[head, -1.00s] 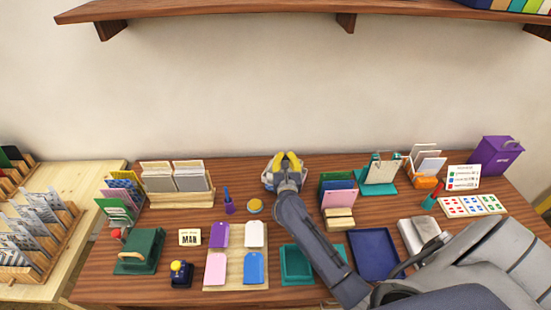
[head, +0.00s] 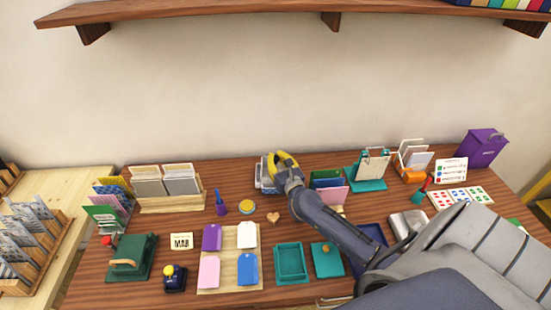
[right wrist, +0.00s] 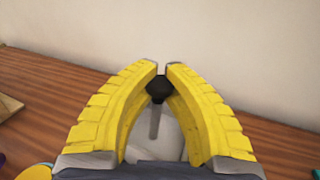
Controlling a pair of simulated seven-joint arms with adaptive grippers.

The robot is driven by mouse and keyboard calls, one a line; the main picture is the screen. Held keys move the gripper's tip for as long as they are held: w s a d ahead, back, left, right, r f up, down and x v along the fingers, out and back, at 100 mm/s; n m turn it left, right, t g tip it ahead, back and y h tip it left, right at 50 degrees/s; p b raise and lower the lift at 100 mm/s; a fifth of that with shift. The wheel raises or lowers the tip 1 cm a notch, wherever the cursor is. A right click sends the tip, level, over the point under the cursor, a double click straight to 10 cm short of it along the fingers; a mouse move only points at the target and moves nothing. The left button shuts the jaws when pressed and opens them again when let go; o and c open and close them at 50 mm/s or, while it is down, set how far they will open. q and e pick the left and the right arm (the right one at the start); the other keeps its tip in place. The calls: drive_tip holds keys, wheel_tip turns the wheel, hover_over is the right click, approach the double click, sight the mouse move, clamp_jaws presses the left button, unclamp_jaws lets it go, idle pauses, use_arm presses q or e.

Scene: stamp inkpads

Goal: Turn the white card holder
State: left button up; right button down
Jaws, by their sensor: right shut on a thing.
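The white card holder (head: 264,180) stands at the back middle of the table, mostly hidden behind my right gripper. In the right wrist view, its pale grey-white body (right wrist: 168,143) shows between the fingers, with a grey stem and a black knob (right wrist: 159,89) at the top. My right gripper (head: 279,156) has yellow fingers and is over the holder. In the right wrist view, the gripper (right wrist: 164,68) is closed around the black knob, with a small gap between the tips. My left gripper is not in view.
A wooden card rack (head: 172,203), a purple-blue pen stand (head: 221,207) and a yellow round pad (head: 247,207) stand to the left. A wooden shelf (head: 240,12) hangs above.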

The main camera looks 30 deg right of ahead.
drive_tip(key=shift+w+r, duration=0.1)
drive_tip(key=shift+r, duration=0.35)
drive_tip(key=c, duration=1.6)
unclamp_jaws()
drive_tip(key=o, duration=0.5)
drive_tip(key=shift+f, duration=0.25)
drive_tip(key=shift+c, duration=0.2)
drive_tip(key=s+a, duration=0.2)
drive_tip(key=s, duration=1)
drive_tip(key=shift+a, duration=0.15)
